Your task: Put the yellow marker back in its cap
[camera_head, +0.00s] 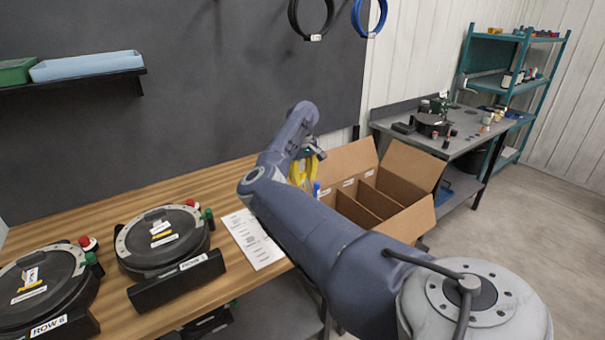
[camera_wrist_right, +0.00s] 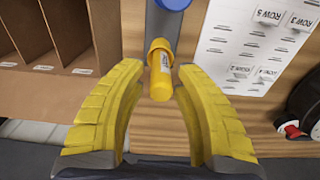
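My right gripper (camera_head: 308,172) has yellow ribbed fingers and points down near the table's back right edge, by the cardboard box. In the right wrist view my right gripper (camera_wrist_right: 161,68) is open, its fingertips on either side of the yellow marker (camera_wrist_right: 161,82), with a small gap visible on each side. The marker has a white label and stands end-on toward the camera. Its far end meets a wider yellow cap (camera_wrist_right: 158,45); how deeply it sits there I cannot tell. My left gripper is out of view.
A blue marker or cap (camera_wrist_right: 172,4) is just beyond the yellow one. A divided cardboard box (camera_head: 375,195) stands at the right. A printed sheet (camera_head: 253,239) lies on the wooden table, beside round black seed meters (camera_head: 160,240).

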